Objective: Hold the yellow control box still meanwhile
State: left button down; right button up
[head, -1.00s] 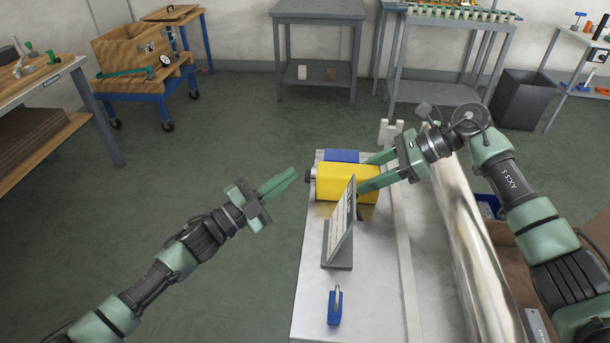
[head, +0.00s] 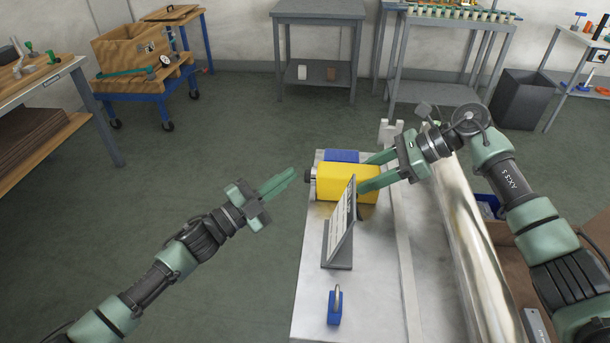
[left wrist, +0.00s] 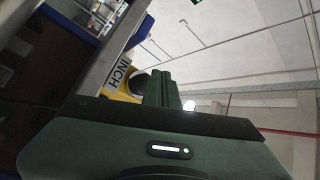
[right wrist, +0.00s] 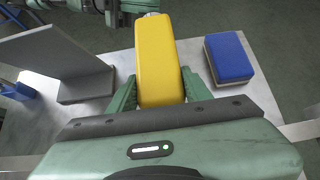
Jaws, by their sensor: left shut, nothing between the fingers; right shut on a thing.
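My right gripper (head: 368,173) is shut on the box, one finger on each side; the right wrist view shows the yellow box (right wrist: 160,62) between the green fingers. My left gripper (head: 290,176) is shut and empty, a little left of the knob, apart from it. In the left wrist view, part of the yellow box (left wrist: 122,78) with black lettering shows beyond the closed fingers.
A tilted grey sign plate (head: 342,225) stands in front of the box. A blue block (head: 341,156) lies behind it. A blue padlock (head: 335,307) is near the front of the bench top (head: 375,285). A metal roller (head: 465,240) runs along the right. Floor left of the bench is clear.

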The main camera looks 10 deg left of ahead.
pick_arm(q)
jog(key=shift+d, duration=0.1)
dwell(0.7)
jog(key=shift+d, duration=0.35)
jog(key=shift+d, duration=0.6)
dwell(4.3)
jog(key=shift+a, duration=0.1)
dwell(0.6)
jog(key=shift+a, duration=0.95)
jog(key=shift+a, duration=0.1)
jog(key=shift+a, duration=2.4)
